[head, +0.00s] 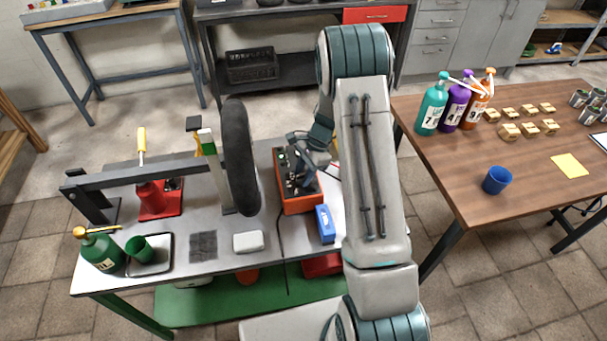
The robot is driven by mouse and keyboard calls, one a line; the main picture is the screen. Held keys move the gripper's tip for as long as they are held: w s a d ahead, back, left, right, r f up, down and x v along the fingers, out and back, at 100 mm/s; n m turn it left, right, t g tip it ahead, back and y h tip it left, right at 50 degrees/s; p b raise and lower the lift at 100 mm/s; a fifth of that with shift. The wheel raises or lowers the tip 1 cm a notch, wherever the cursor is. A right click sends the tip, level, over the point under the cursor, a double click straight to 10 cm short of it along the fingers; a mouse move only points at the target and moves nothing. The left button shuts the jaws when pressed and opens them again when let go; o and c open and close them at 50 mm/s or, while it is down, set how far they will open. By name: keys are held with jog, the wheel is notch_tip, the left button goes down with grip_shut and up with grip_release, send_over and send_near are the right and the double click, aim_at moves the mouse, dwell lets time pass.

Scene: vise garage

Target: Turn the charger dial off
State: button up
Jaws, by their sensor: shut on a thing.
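The charger (302,205) is an orange-red box with a dark top panel, standing on the grey workbench right of the black tyre. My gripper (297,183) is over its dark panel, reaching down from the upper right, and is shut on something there. The grip is at the charger's dial, which is mostly hidden by my fingers. The dial's pointing direction cannot be told in this view. A small green spot shows on the panel left of my gripper.
The upright tyre (240,158) stands close left of the charger. A blue box (325,224) is just in front of it, and a dark cable hangs over the bench's front edge. A wooden table (471,182) with bottles (431,108) and a blue cup (496,181) is at right.

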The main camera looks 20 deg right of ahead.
jog(key=n+g+b, duration=0.1)
jog(key=n, duration=0.1)
jog(key=n+h+b, duration=0.1)
jog(key=n, duration=0.2)
jog(key=shift+w+a+n+g, duration=0.1)
jog(key=shift+w+n+g, duration=0.05)
jog(key=shift+n+g, duration=0.2)
jog(key=shift+n+g+h+b, duration=0.55)
jog(key=shift+n+h, duration=0.15)
jog(key=shift+n, duration=1.35)
jog(key=o, duration=1)
jog(key=shift+c, duration=0.2)
jog(key=b+v, duration=0.1)
jog(key=v, duration=1.3)
jog(key=shift+a, duration=0.15)
